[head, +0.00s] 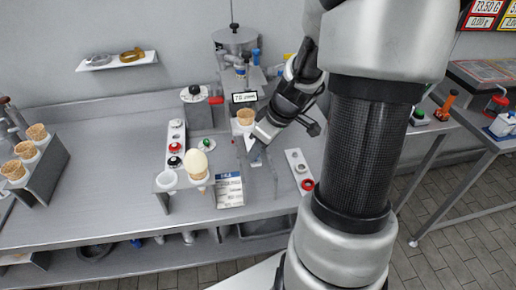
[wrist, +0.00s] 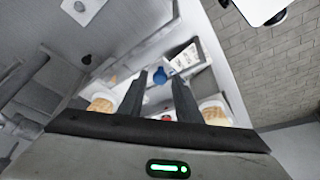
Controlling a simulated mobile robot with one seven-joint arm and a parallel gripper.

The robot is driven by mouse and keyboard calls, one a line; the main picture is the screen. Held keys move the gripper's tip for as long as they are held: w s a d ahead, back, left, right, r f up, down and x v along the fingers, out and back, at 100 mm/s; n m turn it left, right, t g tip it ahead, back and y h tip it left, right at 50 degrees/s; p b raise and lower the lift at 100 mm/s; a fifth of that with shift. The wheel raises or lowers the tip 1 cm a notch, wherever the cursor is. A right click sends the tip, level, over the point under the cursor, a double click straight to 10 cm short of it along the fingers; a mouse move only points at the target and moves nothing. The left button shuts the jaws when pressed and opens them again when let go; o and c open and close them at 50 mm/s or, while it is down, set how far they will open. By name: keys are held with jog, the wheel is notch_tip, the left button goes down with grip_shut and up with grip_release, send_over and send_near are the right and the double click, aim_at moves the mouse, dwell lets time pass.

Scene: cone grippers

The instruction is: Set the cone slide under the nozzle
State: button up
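A cone (head: 245,117) sits in a holder in front of the dispenser, below its small display (head: 245,97). The holder appears to be the cone slide, but its body is mostly hidden by my gripper. The nozzle is too small to make out clearly on the dispenser (head: 237,42). My gripper (head: 252,142) is just in front and to the right of that cone, low over the counter; contact cannot be told. In the wrist view my gripper (wrist: 160,82) has its two dark fingers apart, with nothing visibly held between them. Cones show on both sides, left (wrist: 103,102) and right (wrist: 215,114).
A rack of cones (head: 38,155) stands at left. A stand holds a cone with a pale scoop (head: 196,163) and a white cup (head: 166,180), with a printed card (head: 230,191) beside it. Button panels (head: 176,145) (head: 299,171) flank the work area. The counter between rack and stand is clear.

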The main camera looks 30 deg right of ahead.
grip_shut()
jog(key=shift+w+d+b, duration=0.2)
jog(key=shift+w+d, duration=0.05)
jog(key=shift+w, duration=0.6)
jog(key=shift+w+d+b, duration=0.15)
jog(key=shift+w+d, duration=0.1)
jog(key=shift+w, duration=0.6)
jog(key=shift+w+d+r, duration=0.1)
jog(key=shift+w+r, duration=0.05)
jog(key=shift+w, duration=0.1)
jog(key=shift+o, duration=1.3)
grip_release()
jog(key=shift+w, duration=0.1)
jog(key=v, duration=1.7)
jog(key=shift+s+p, duration=0.25)
jog(key=shift+p, duration=0.05)
